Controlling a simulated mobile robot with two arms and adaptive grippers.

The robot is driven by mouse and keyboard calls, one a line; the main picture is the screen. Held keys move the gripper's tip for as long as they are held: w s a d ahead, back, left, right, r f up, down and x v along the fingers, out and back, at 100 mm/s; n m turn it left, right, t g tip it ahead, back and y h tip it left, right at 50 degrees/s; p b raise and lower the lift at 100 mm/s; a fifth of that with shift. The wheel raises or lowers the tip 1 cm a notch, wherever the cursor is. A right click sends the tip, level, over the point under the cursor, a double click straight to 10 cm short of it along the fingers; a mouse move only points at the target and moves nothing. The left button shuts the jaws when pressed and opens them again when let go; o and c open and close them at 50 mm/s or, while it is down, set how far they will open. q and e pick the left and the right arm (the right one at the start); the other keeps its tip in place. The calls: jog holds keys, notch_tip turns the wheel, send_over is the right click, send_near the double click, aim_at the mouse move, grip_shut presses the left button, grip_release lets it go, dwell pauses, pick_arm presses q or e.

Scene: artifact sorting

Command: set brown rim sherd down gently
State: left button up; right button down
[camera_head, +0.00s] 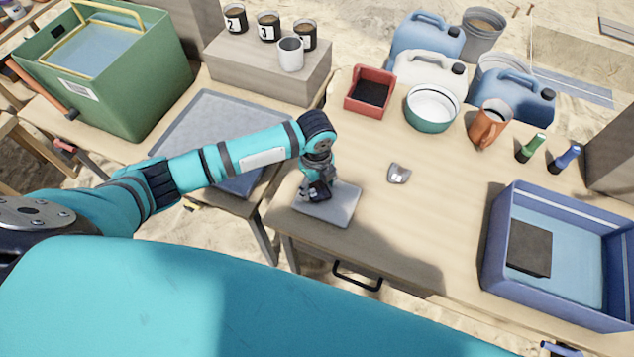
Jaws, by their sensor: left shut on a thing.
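My left gripper (318,194) points down over the grey square pad (342,209) near the front left of the right-hand wooden table. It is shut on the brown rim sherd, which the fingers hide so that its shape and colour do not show. I cannot tell whether the sherd touches the pad. A small grey piece (399,173) with a pale mark lies apart on the bare wood, right of the pad. My right gripper is not in view.
A red bin (371,90), a green-and-white bowl (432,107) and an orange jug (490,124) stand behind. A blue crate (494,248) holding a dark slab is at right. A large grey tray (184,128) lies on the left table. Wood between pad and crate is mostly clear.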

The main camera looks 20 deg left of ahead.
aim_at(317, 189)
pick_arm(q)
jog(key=o, duration=1.1)
jog(key=shift+f, duration=0.15)
jog(key=shift+o, duration=0.2)
notch_tip(317, 189, up, 12)
jog(key=shift+r, duration=0.2)
jog(key=shift+s+f, duration=0.1)
